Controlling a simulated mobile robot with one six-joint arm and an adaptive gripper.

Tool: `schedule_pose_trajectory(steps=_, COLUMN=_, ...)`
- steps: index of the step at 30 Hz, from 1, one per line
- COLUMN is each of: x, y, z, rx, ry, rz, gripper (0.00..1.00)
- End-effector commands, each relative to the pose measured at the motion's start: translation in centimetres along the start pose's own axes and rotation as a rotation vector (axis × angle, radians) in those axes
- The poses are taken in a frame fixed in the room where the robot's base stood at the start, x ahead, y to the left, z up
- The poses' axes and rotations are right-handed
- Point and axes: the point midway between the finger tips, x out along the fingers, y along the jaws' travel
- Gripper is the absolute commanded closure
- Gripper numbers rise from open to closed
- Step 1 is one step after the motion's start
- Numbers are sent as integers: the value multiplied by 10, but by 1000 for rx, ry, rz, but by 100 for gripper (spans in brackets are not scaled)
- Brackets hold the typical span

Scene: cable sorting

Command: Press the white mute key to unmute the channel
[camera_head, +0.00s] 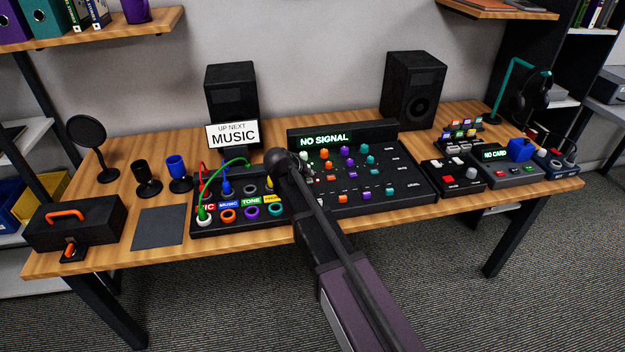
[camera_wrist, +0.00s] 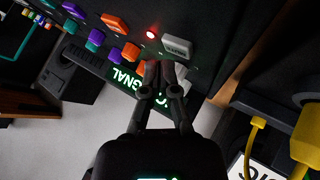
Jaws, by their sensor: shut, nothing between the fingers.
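A pale grey-white key (camera_wrist: 177,47) with dark lettering, too small to read surely, sits on the mixer panel (camera_head: 410,190) in the wrist view. A small red light (camera_wrist: 151,34) glows beside it. My gripper (camera_wrist: 160,73) is shut and empty, its fingertips just below the key in that view. I cannot tell whether they touch the panel. In the head view my arm covers the mixer's left part, and I cannot make out the key or fingertips there. The mixer's display (camera_head: 325,140) reads NO SIGNAL.
Orange (camera_head: 325,154), purple and teal knobs and keys crowd the mixer. A patch box (camera_head: 230,228) with plugged cables stands left of it, an UP NEXT MUSIC sign (camera_head: 232,134) behind. Speakers (camera_head: 414,88) stand at the back. Smaller control boxes (camera_head: 452,182) stand to the right.

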Motion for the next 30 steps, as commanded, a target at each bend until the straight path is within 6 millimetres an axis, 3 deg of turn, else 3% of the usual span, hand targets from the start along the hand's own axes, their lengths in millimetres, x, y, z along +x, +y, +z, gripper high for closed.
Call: schedule_pose_trajectory(steps=30, x=5, y=-5, z=8, rx=0, ry=0, rz=0, gripper=100)
